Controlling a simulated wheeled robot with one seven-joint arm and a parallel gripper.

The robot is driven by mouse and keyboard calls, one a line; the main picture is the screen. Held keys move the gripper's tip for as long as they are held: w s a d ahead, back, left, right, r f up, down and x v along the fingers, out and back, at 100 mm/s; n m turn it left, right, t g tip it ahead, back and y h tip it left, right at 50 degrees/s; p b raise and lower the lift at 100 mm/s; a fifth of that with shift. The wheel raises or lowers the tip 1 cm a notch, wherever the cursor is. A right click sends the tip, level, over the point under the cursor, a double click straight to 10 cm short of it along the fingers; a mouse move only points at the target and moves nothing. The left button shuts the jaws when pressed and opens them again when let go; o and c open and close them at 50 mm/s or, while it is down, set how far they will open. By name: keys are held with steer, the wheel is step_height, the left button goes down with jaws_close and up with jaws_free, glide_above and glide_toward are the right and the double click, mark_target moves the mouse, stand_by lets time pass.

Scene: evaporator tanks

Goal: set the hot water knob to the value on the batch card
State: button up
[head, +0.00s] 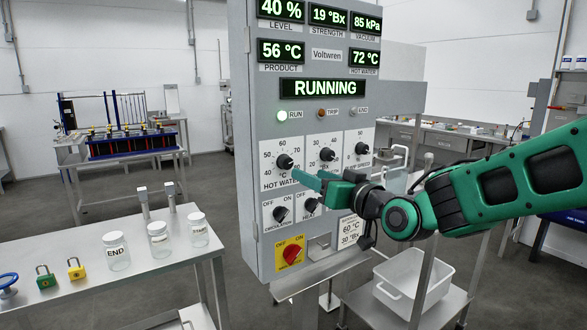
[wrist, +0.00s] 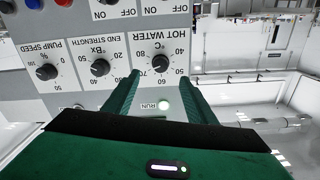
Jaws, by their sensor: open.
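The hot water knob (head: 285,161) is a black dial on the grey panel, with a scale from 40 to 80 °C around it. Its pointer seems to lie toward the right side of the scale, but is too small to read exactly. In the wrist view the knob (wrist: 160,63) shows upside down, between and beyond my fingertips. My gripper (head: 308,178) is open, with its green fingers close to the panel by the knob; I cannot tell whether they touch it. The batch card (head: 349,230) reads 60 °C and 30 °Bx; my wrist hides its upper part.
The end strength knob (head: 326,154) and pump speed knob (head: 362,148) sit to the right; circulation (head: 280,213) and heat switches are below. A red main switch (head: 292,254) is lower. The display reads RUNNING, hot water 72 °C. A table (head: 130,290) with jars stands left.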

mark_target(290, 164)
steer(key=x, duration=1)
steer(key=shift+w+a, duration=0.25)
steer(key=shift+w, duration=0.05)
steer(key=shift+r, duration=0.1)
steer(key=c, duration=1)
steer(key=shift+d, duration=0.25)
